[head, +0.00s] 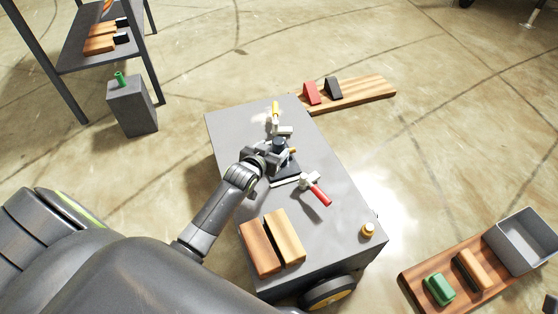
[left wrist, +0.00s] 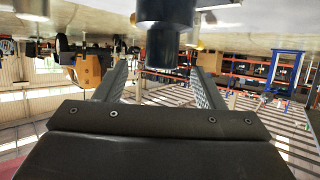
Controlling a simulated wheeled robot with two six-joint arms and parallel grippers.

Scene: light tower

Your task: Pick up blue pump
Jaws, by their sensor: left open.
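The blue pump shows in the head view as a dark blue upright cylinder (head: 279,143) on a black base, on the grey cart top (head: 230,130). My left gripper (head: 278,157) is at the pump and partly hides it. In the left wrist view, which looks upside down, the dark blue cylinder (left wrist: 170,46) lies between the two spread fingers of the left gripper (left wrist: 160,75). Gaps show on both sides of it, so the jaws are open and not closed on it. Exact depth between the fingers is hard to tell. My right gripper is not in view.
Near the pump lie a yellow-handled tool (head: 275,109) and a red-handled tool (head: 319,194). Wooden blocks (head: 262,250) and a small brass-coloured piece (head: 367,230) are at the cart's near end. A board with red (head: 311,93) and black wedges lies beyond the cart.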

